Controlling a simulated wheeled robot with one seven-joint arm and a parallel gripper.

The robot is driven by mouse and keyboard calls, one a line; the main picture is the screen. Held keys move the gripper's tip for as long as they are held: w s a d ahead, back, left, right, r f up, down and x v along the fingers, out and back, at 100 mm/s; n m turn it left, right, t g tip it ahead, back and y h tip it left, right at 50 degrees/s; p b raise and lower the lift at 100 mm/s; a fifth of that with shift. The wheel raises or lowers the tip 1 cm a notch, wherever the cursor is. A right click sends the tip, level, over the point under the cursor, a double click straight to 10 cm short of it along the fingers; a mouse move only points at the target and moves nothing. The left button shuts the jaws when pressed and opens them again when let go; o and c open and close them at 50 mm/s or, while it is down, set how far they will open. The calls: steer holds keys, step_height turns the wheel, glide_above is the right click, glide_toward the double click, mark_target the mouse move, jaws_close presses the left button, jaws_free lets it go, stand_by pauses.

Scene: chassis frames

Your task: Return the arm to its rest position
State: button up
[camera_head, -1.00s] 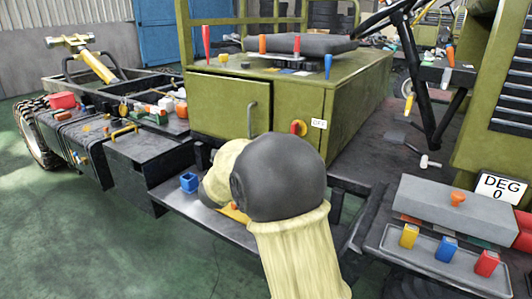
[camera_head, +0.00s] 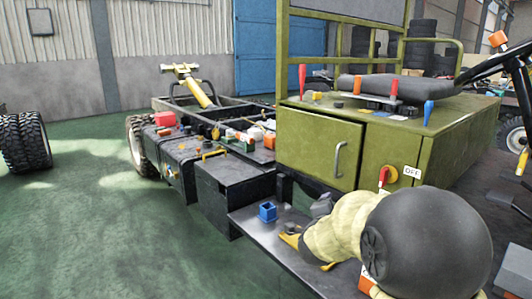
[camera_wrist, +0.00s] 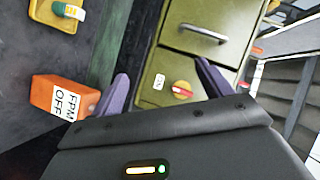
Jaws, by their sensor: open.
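My arm shows at the lower right of the head view as a dark grey rounded joint (camera_head: 428,243) and a pale yellow sleeved link (camera_head: 340,228). It reaches over the step in front of the green cabinet (camera_head: 310,140). My gripper (camera_wrist: 162,88) shows in the wrist view with its two purple fingers spread apart and nothing held between them. Beyond the fingers is the green cabinet with a handle (camera_wrist: 203,33) and a red and yellow rotary switch (camera_wrist: 183,91). I cannot make out the fingers in the head view.
An orange box (camera_wrist: 64,97) labelled FPM OFF is close by the left finger in the wrist view. A blue open container (camera_head: 267,212) stands on the dark step (camera_head: 245,221). A black seat (camera_head: 395,88) tops the cabinet.

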steer(key=s+a+f+n+g+y, duration=0.5)
steer(key=s+f+n+y, duration=0.1)
steer(key=s+f+n, duration=0.45)
steer(key=s+d+f+n+g, duration=0.1)
steer(key=s+f+n+g, duration=0.25)
steer(key=s, duration=0.45)
steer(key=s+d+f+n+g, duration=0.1)
steer(key=s+f+n+g, duration=0.2)
steer(key=s, duration=0.6)
steer(key=w+p+v, duration=0.3)
steer(key=p+v, duration=1.5)
steer(key=w+r+p+v, duration=0.1)
steer(key=w+p+v, duration=0.3)
steer(key=p+v, duration=1.5)
steer(key=shift+w+d+r+n, duration=0.15)
steer(key=shift+w+r+n, duration=0.15)
steer(key=shift+w+r, duration=0.2)
steer(key=shift+f, duration=0.1)
